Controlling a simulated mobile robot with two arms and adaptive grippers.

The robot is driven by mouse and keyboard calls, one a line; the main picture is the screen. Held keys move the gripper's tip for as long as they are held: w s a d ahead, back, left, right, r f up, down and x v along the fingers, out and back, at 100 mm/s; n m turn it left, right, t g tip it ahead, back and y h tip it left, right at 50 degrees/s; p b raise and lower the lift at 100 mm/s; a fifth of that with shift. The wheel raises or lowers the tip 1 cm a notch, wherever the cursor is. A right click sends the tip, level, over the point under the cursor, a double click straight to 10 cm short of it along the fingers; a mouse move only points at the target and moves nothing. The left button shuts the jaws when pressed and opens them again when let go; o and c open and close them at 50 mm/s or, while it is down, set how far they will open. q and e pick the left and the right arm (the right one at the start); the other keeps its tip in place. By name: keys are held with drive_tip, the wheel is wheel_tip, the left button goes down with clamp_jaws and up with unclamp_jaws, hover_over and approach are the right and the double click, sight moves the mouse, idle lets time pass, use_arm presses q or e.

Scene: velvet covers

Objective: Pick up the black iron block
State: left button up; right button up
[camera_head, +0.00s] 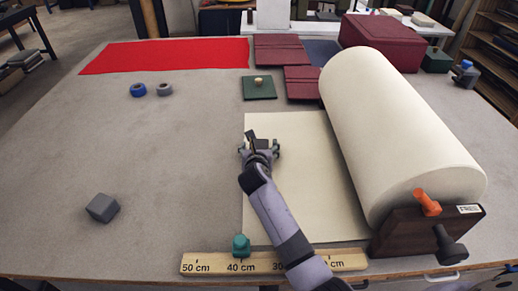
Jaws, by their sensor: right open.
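A small dark block, which looks like the black iron block (263,144), sits near the top left of the cream sheet (310,190). My right gripper (259,149) reaches up from the bottom of the head view to this block. Its fingers are open, one on each side of the block. I cannot tell whether they touch it. The gripper body hides the block's near side. My left gripper is not in view.
A large cream roll (395,125) lies right of the sheet. A wooden ruler (210,263) with a teal knob (240,246) lies in front. A green plate (259,90) is behind. A grey block (102,208) sits left; the left table area is mostly clear.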

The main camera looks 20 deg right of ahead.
clamp_jaws()
drive_tip(key=shift+w+r, duration=0.15)
drive_tip(key=shift+r, duration=0.05)
idle(1.1)
